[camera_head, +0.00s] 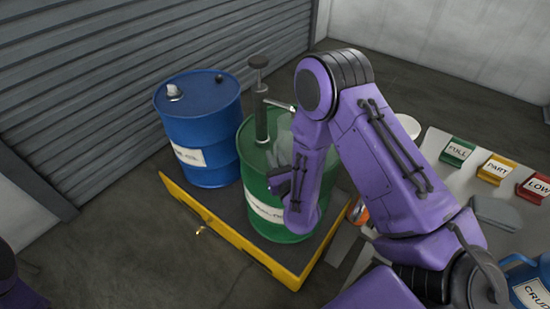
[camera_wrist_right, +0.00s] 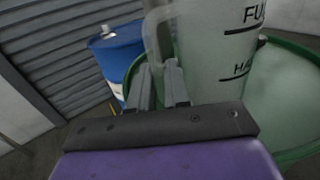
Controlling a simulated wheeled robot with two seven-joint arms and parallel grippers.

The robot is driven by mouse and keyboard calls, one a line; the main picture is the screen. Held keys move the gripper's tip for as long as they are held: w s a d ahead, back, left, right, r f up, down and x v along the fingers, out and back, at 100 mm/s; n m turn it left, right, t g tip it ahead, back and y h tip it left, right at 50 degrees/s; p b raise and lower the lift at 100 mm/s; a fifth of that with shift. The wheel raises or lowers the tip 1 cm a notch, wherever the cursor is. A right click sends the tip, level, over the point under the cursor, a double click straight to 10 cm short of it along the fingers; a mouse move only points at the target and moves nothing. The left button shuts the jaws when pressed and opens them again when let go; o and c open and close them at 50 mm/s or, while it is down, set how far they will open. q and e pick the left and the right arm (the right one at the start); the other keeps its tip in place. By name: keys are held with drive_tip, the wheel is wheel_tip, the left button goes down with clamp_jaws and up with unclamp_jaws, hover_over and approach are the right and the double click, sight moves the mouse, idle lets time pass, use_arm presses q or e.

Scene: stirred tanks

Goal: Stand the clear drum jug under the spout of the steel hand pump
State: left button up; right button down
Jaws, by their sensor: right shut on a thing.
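The clear drum jug (camera_wrist_right: 215,50) fills much of the right wrist view, upright, with level marks. In the head view its pale body (camera_head: 284,147) shows over the green drum's top, partly hidden by my arm. My right gripper (camera_wrist_right: 162,75) is shut on the jug's handle (camera_wrist_right: 153,35). The steel hand pump (camera_head: 261,112) stands upright on the green drum (camera_head: 262,213), and its spout (camera_head: 279,105) points right, close above the jug. I cannot tell whether the jug touches the drum top. My left gripper is out of view.
A blue drum (camera_head: 200,130) stands beside the green one, both on a yellow-edged pallet (camera_head: 240,246). A table at right bears FULL (camera_head: 457,151), PART (camera_head: 496,168) and LOW (camera_head: 534,186) blocks and a blue container (camera_head: 530,285). A shutter wall rises behind.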

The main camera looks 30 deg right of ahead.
drive_tip(key=shift+f+b, duration=0.3)
drive_tip(key=shift+f, duration=0.15)
drive_tip(key=c, duration=1)
unclamp_jaws()
drive_tip(key=shift+s+a, duration=0.1)
drive_tip(key=shift+s, duration=0.3)
drive_tip(key=s, duration=0.3)
drive_tip(key=s+a+b, duration=0.1)
drive_tip(key=s, duration=0.2)
drive_tip(key=s+b, duration=0.1)
drive_tip(key=s, duration=0.2)
drive_tip(key=shift+s+a, duration=0.3)
drive_tip(key=shift+a, duration=0.1)
